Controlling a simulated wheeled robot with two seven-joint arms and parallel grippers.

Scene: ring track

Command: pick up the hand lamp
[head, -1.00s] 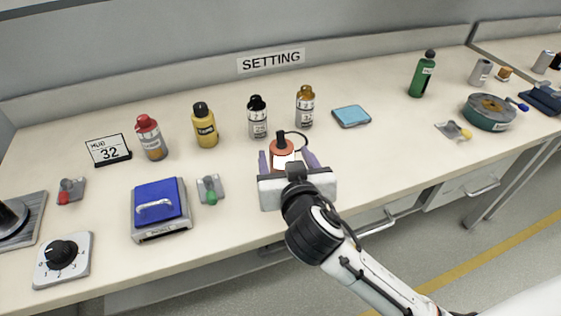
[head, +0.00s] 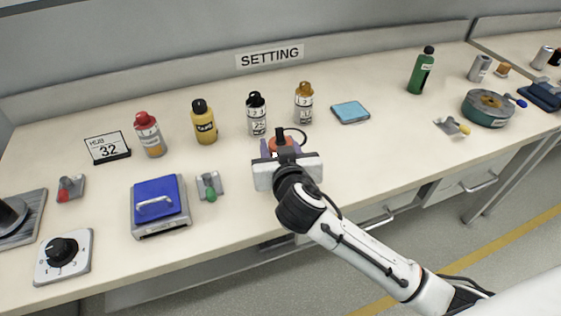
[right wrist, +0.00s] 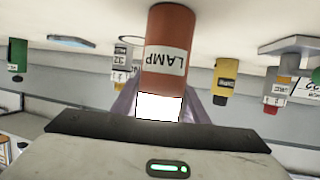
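The lamp's lower part is hidden behind the gripper in the head view. I see no clear gap under it. My left gripper is not in view.
A white-labelled bottle (head: 256,115) and an amber-capped bottle (head: 304,104) stand close behind the lamp. A green-knobbed switch (head: 209,187) and a blue-lidded box (head: 159,200) are to its left.

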